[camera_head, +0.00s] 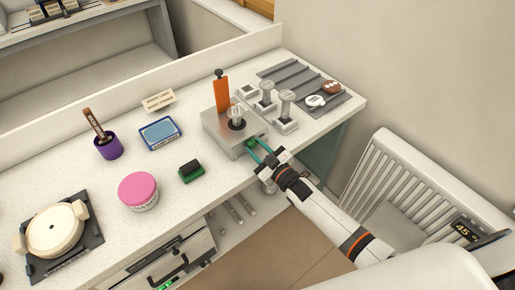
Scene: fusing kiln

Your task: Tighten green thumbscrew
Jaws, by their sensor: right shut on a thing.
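The green thumbscrew (251,143) sits low on the front right side of a grey metal block fixture (215,133). My right gripper (257,148) reaches in from the lower right, and its teal fingers are shut on the thumbscrew. The fingers partly cover the thumbscrew, so its turn angle cannot be told. An orange upright plate (221,95) and a silver round-topped part (236,117) stand on the block. My left gripper is not in view.
Two silver-knobbed pieces (286,108) and a ridged grey rack (300,80) are right of the block. A green-and-black block (191,171), pink-lidded jar (138,191), blue box (160,133) and purple cup (109,147) stand left. A white radiator (400,185) is at right.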

